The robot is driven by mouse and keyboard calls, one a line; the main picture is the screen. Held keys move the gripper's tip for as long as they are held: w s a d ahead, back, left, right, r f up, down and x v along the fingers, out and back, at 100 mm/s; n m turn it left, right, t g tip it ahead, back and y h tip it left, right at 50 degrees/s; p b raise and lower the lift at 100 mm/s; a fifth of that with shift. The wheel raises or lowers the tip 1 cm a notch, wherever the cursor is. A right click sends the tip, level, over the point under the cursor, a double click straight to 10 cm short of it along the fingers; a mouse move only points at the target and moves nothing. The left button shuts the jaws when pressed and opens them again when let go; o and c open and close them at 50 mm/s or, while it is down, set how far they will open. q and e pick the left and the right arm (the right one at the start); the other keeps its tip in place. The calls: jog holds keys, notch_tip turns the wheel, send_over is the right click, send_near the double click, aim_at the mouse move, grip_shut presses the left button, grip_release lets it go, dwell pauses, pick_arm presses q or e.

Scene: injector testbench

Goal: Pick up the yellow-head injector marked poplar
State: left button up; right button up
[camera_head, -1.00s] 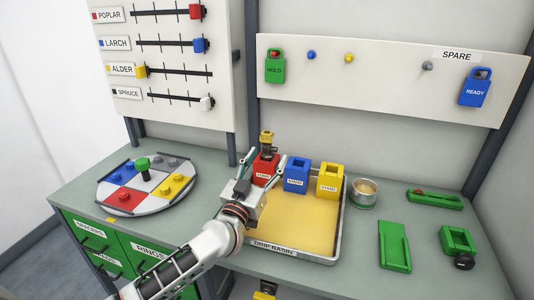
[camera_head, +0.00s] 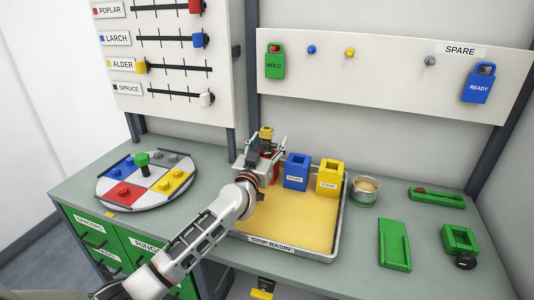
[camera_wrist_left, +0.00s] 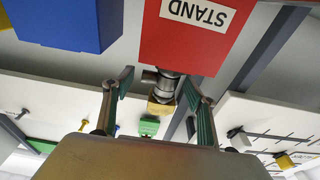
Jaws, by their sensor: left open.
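The yellow-head injector (camera_head: 266,133) stands in the red stand at the back left of the drip basin. Its yellow head also shows in the left wrist view (camera_wrist_left: 161,107), with a grey body part entering the red stand (camera_wrist_left: 190,40). No poplar mark is readable on it. My left gripper (camera_head: 264,148) is at the red stand and hides most of it in the head view. In the left wrist view my left gripper (camera_wrist_left: 158,98) is open, with one finger on each side of the injector and gaps between. My right gripper is not in view.
A blue stand (camera_head: 296,173) and a yellow stand (camera_head: 329,178) are close on the right, in the drip basin (camera_head: 338,235). A cup (camera_head: 364,191) and green fixtures (camera_head: 394,245) lie farther right. A coloured turntable (camera_head: 146,182) is left. The label board (camera_head: 180,110) rises behind.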

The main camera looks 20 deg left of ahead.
pick_arm(q)
jog(key=c, duration=1.5)
jog(key=shift+r, duration=0.15)
grip_shut()
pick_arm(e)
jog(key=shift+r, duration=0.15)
